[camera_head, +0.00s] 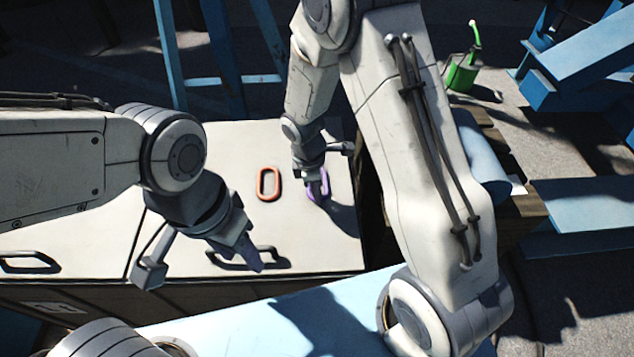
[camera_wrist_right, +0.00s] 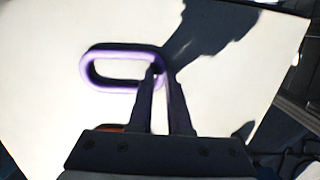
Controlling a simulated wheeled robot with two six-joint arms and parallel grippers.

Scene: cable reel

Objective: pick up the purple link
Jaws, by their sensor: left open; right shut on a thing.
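The purple link (camera_head: 317,189) is an oval ring on the pale box top, near its right edge. My right gripper (camera_head: 322,178) comes down on it from above. In the right wrist view the purple link (camera_wrist_right: 97,67) extends to the left of the fingers, and my right gripper (camera_wrist_right: 160,72) is shut on its right end. The fingers hide a small part of that end. I cannot tell whether the link is touching the box top. My left gripper (camera_head: 250,250) is open and empty above the front part of the box.
An orange link (camera_head: 268,184) lies on the box top (camera_head: 240,150) left of the purple link. Dark handles (camera_head: 30,262) are at the box front. Blue trestle legs (camera_head: 225,60) stand behind, and a green can (camera_head: 462,75) stands at the back right.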

